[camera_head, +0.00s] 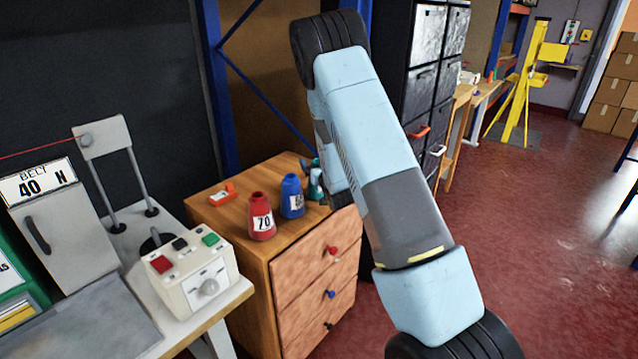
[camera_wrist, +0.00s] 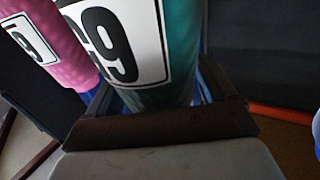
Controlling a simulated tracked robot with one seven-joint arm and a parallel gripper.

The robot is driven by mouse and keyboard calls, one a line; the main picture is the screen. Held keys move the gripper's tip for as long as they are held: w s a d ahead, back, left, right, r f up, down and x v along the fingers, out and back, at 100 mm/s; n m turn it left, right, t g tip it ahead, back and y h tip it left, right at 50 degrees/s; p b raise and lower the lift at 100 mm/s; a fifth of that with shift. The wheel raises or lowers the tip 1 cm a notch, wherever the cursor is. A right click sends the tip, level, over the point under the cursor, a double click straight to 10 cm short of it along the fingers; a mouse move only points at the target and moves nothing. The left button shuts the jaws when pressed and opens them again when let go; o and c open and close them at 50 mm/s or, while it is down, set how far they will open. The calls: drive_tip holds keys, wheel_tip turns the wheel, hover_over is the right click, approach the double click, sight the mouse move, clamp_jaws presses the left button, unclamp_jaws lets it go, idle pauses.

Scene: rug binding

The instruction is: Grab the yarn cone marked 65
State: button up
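A teal yarn cone (camera_wrist: 165,92) fills the middle of the wrist view, close to the camera. Its white label is cut off and looks turned over; I read a 9 and part of another digit, which would fit 65 upside down. My gripper (camera_wrist: 160,105) is at this cone, with dark finger parts on both sides of it. I cannot tell whether the fingers press on it. In the head view a teal cone (camera_head: 316,184) shows on the wooden cabinet, mostly hidden behind my arm. A pink cone (camera_wrist: 62,38) with a partly readable label stands beside it.
A red cone marked 70 (camera_head: 262,217) and a blue cone (camera_head: 292,196) stand on the wooden cabinet (camera_head: 285,242), left of my arm. An orange-and-white object (camera_head: 222,195) lies behind them. A control box (camera_head: 190,268) stands on the bench at left. Red floor is open at right.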

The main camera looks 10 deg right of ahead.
clamp_jaws()
idle(0.6)
